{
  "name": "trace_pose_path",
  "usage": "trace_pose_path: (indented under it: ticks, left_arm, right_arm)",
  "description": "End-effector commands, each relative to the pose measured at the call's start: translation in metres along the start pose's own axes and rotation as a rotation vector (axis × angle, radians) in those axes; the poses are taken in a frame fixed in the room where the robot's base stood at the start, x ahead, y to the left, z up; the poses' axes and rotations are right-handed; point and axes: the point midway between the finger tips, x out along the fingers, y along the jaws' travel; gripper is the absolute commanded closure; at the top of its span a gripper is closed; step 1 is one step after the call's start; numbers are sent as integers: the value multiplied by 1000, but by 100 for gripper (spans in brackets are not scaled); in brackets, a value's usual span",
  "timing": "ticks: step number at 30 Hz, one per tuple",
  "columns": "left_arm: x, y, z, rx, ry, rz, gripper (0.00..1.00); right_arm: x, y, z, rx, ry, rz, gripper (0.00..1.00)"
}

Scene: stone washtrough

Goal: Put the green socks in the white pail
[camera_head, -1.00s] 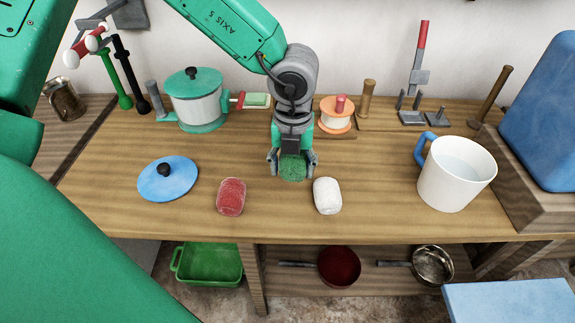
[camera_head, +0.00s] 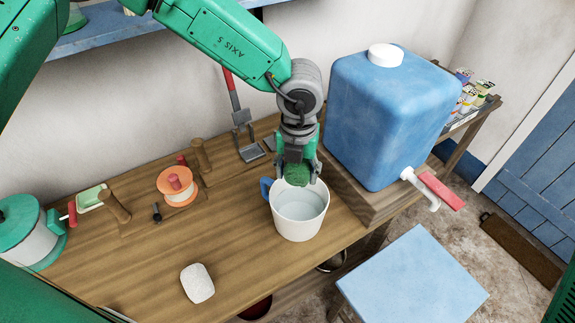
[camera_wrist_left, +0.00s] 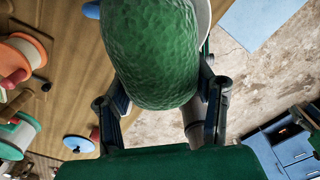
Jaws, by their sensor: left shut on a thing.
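The green socks, a rounded green bundle (camera_head: 297,174), are held in my left gripper (camera_head: 298,179). The bundle also fills the upper middle of the left wrist view (camera_wrist_left: 155,50), between the two fingers. The white pail (camera_head: 299,224) with a blue handle stands upright on the wooden table. My left gripper is shut on the green bundle at the pail's far rim, in the head view overlapping the opening's back edge. The bundle looks above the rim; its exact height is hard to tell. My right gripper is not in view.
A big blue water container (camera_head: 385,120) with a red-handled tap stands right behind the pail. A white bundle (camera_head: 197,283) lies on the table at front left. An orange-and-white spool (camera_head: 177,186) and wooden pegs stand at left. A blue stool (camera_head: 412,280) is at lower right.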

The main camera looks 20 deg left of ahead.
Motion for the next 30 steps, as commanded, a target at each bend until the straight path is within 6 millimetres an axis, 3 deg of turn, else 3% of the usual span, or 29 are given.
trace_pose_path:
  ticks: [5,13,30]
  left_arm:
    - [6,-2,0,3,2,1,78]
    - [30,-1,1,3,4,2,78]
    - [101,0,2,2,1,0,78]
  right_arm:
    - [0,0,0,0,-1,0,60]
    - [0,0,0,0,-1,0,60]
    - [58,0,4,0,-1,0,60]
